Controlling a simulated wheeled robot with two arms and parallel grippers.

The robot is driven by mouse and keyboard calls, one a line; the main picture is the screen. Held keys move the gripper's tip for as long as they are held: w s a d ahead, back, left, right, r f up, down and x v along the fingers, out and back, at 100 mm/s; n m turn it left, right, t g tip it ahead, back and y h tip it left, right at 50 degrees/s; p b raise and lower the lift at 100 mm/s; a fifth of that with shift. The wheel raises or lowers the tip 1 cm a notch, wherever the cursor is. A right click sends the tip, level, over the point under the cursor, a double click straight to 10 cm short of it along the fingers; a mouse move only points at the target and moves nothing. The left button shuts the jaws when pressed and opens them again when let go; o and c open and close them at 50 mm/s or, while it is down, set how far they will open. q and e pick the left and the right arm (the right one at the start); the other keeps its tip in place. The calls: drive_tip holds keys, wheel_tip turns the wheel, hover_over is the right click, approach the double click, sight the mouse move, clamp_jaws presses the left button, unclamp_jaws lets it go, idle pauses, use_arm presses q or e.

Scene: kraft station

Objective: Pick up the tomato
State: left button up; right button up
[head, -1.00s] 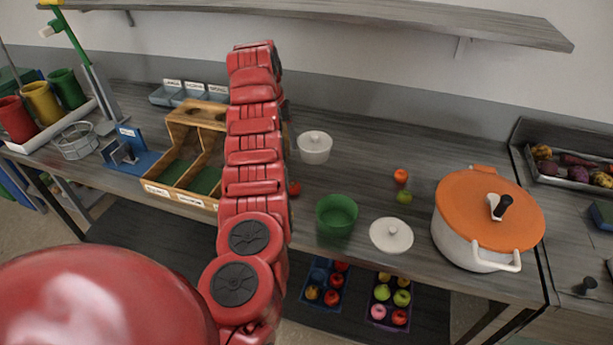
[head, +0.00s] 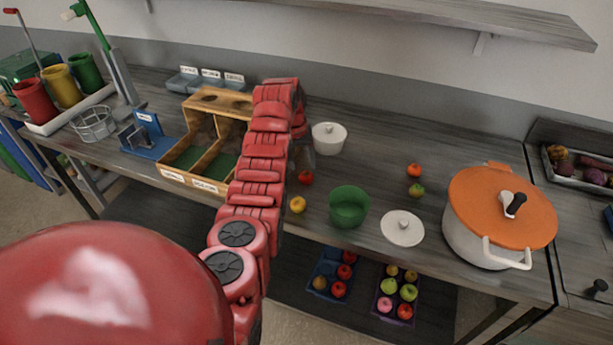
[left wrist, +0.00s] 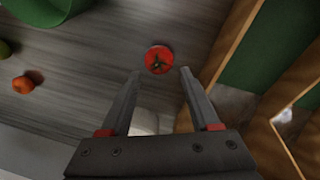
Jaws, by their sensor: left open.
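The tomato (left wrist: 158,59) is red with a green calyx and lies on the grey worktop. In the left wrist view it sits just beyond the fingertips of my left gripper (left wrist: 160,73), roughly centred between them and not enclosed. The gripper is open and empty. In the head view the tomato (head: 305,177) shows just right of my red left arm, between the wooden box and the green bowl. The left fingers are hard to make out there. My right gripper is not seen.
A wooden box (head: 185,181) with green compartments stands left of the tomato. A large orange-lidded pot (head: 470,235) stands further right.

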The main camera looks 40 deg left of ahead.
sight(306, 174)
use_arm(q)
drive_tip(key=shift+f+p, duration=0.25)
drive_tip(key=shift+p, duration=0.1)
drive_tip(key=f, duration=0.1)
drive_tip(key=f+p, duration=0.1)
drive_tip(key=f, duration=0.1)
drive_tip(key=shift+w+d+f+p, duration=0.25)
drive_tip(key=shift+p, duration=0.05)
drive_tip(key=shift+w+f, duration=0.15)
drive_tip(key=shift+f, duration=0.45)
clamp_jaws()
drive_tip(key=shift+r, duration=0.15)
